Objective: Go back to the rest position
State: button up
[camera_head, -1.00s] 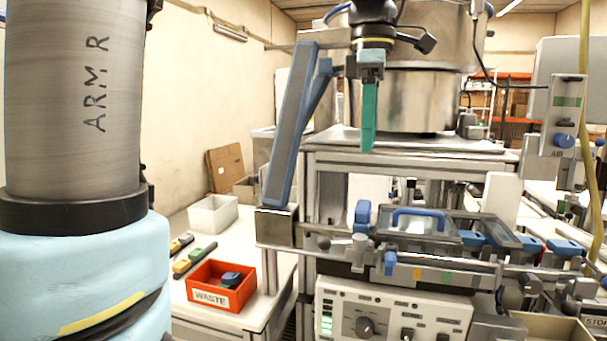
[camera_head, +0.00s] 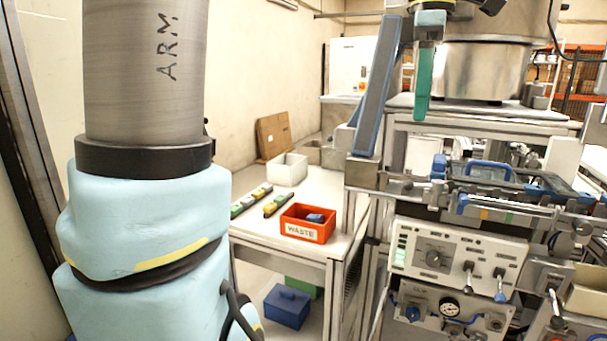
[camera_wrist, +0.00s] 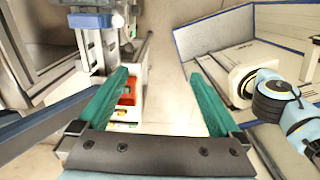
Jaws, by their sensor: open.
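My gripper (camera_wrist: 160,98) shows in the wrist view with its two green fingers spread wide apart. It is open, with nothing between the fingers. In the head view one green finger of my gripper (camera_head: 423,85) hangs down at the upper right, in front of a large metal drum. My arm column fills the left of the head view. In the wrist view the gripper is high above the floor, and part of my own body shows at the right.
A red WASTE bin (camera_head: 308,229) holding a blue item stands on the white table (camera_head: 262,215). A white bin (camera_head: 288,168) and small coloured blocks are behind it. A machine with a control panel (camera_head: 440,256) stands at right. A blue box (camera_head: 287,307) is on the floor.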

jog(key=w+a+f+m, duration=0.3)
jog(key=a+f, duration=0.3)
jog(key=f, duration=0.2)
jog(key=w+a+f+m, duration=0.35)
jog(key=a+f, duration=0.25)
jog(key=f, duration=0.3)
jog(key=s+a+f+m+t, duration=0.1)
jog(key=s+a+f+m, duration=0.4)
jog(key=a+f, duration=0.6)
jog(key=shift+a+f+m+t, duration=0.3)
jog(key=shift+a+f+m, duration=0.1)
jog(key=shift+a+m, duration=0.75)
jog(key=shift+d, duration=0.15)
jog(key=shift+c, duration=0.2)
